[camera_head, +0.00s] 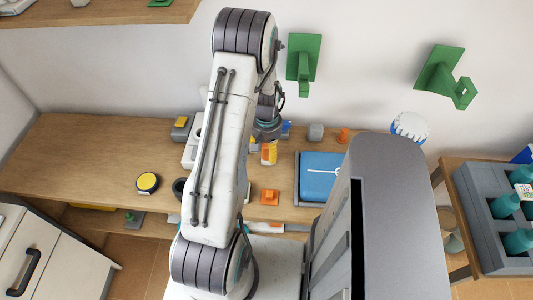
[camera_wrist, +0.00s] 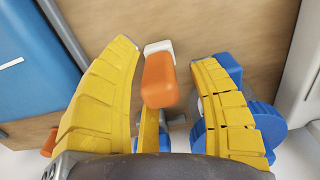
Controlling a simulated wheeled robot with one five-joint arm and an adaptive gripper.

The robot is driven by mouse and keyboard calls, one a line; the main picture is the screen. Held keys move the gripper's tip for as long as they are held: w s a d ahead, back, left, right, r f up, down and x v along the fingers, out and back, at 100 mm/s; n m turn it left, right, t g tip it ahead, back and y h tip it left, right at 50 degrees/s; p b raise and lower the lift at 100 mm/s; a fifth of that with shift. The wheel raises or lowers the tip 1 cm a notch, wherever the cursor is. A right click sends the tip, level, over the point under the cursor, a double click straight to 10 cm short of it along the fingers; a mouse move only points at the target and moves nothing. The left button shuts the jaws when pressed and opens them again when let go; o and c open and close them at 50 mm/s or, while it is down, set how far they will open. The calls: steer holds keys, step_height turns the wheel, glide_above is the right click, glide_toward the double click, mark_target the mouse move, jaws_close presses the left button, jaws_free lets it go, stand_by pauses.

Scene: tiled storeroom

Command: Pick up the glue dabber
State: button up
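An orange piece with a white end (camera_wrist: 159,80) stands between my gripper's fingers in the wrist view; I take it for the glue dabber, though its shape is partly unclear. My gripper (camera_wrist: 165,65) has yellow ribbed fingers spread on either side of it. The left finger is very near it, and a clear gap shows on the right. A narrow yellow strip below it may belong to it or to my gripper. In the head view, orange, white and yellow patches (camera_head: 269,152) show under my wrist; my arm hides part of that spot.
A blue case (camera_head: 322,176) lies to the right on the wooden bench (camera_head: 95,160). An orange block (camera_head: 270,197) sits in front. A blue round item (camera_wrist: 268,122) is close beside the right finger. A yellow-topped disc (camera_head: 148,182) is at left.

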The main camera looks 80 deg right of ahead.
jaws_close()
stand_by(0.3)
steer(key=shift+r, duration=0.15)
